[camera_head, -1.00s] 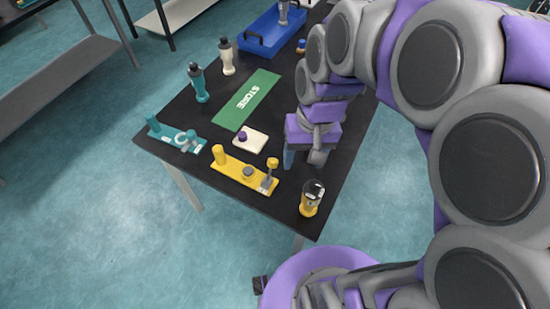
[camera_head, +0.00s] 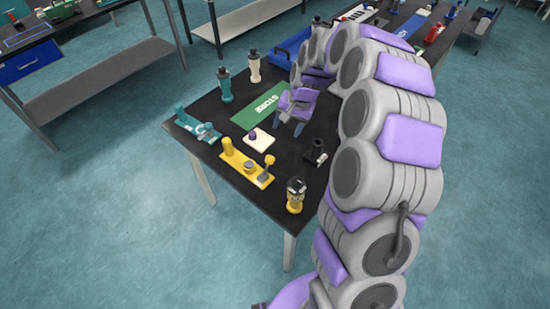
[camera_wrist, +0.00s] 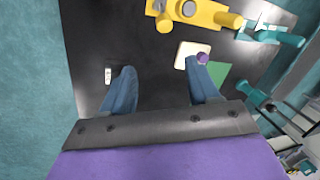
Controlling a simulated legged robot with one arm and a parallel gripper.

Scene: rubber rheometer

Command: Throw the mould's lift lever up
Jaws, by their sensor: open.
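A yellow base (camera_head: 243,166) lies at the table's near left side, with a post at its left end, a grey disc in its middle and an upright lever-like piece (camera_head: 267,168) at its right end. Part of the yellow base also shows at the top of the wrist view (camera_wrist: 200,13). I cannot tell which part is the mould's lift lever. A small black upright piece (camera_head: 317,150) with a white label stands right of the yellow base. My gripper (camera_head: 290,128) is open and empty above the table, behind the yellow base. Its two blue fingers show in the wrist view (camera_wrist: 160,70).
A white pad (camera_head: 264,143) with a purple knob lies behind the yellow base. A teal base (camera_head: 190,124) stands left, a yellow-and-black bottle (camera_head: 295,196) at the near edge. A green STORE mat (camera_head: 250,117), two bottles and a blue tray (camera_head: 284,59) lie farther back.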

